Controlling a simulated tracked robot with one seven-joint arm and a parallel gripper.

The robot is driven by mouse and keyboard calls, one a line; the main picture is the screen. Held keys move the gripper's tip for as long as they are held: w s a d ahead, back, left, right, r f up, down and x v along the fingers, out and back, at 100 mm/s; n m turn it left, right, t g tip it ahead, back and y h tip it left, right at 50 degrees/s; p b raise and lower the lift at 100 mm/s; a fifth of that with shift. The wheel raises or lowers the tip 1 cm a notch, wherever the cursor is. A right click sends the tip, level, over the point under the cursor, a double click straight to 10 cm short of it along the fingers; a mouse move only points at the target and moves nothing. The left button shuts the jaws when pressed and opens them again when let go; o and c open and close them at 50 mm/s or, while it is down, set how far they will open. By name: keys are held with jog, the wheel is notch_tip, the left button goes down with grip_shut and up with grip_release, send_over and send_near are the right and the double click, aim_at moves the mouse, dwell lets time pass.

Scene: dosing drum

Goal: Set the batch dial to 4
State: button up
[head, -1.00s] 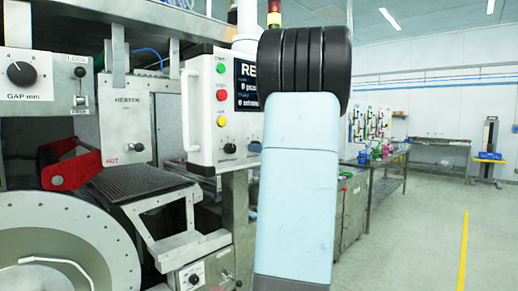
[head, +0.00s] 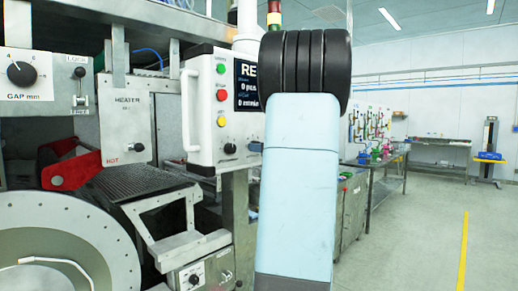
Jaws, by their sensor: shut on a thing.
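My gripper is not in view. My pale blue arm with its black ringed joint fills the middle of the head view and covers the right part of the control panel (head: 207,120). The panel has green, red and yellow buttons, a screen (head: 248,84) and a black knob (head: 229,148) low down. A second small knob (head: 254,147) shows at the arm's edge, partly covered. I cannot read a batch label on any dial, so I cannot tell which one is the batch dial or whether it is hidden.
A GAP mm dial (head: 21,74) and LOCK lever sit at the upper left. A lower box carries another dial (head: 193,279). The large drum (head: 60,250) and a red hot guard (head: 70,167) are at left. Open floor (head: 420,240) with a yellow line lies right.

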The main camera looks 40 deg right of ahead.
jog(key=shift+c, duration=0.5)
jog(key=shift+m, duration=1.1)
jog(key=o, duration=1.1)
jog(key=shift+c, duration=0.2)
jog(key=s+d, duration=0.1)
jog(key=s, duration=1.2)
jog(key=shift+s, duration=0.4)
